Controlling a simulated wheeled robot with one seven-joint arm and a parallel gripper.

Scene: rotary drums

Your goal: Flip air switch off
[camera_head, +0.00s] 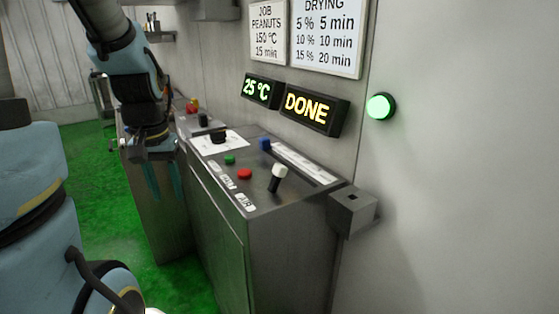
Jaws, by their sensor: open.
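The air switch (277,178) is a lever with a white knob near the right front of the console's sloped top. Its stick leans up and slightly to the right. The AIR label (244,203) is on the panel's front edge, to its left. My gripper (164,182) points down to the left of the console (215,210), clear of the air switch. Its two teal fingers are apart with nothing between them.
Red (244,174) and green (230,160) buttons, a black knob (217,136) and a blue-tipped lever (265,144) share the panel. A grey box (353,208) juts out at right. Displays read "25 °C" (262,90) and "DONE" (310,108). A green lamp (379,106) glows.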

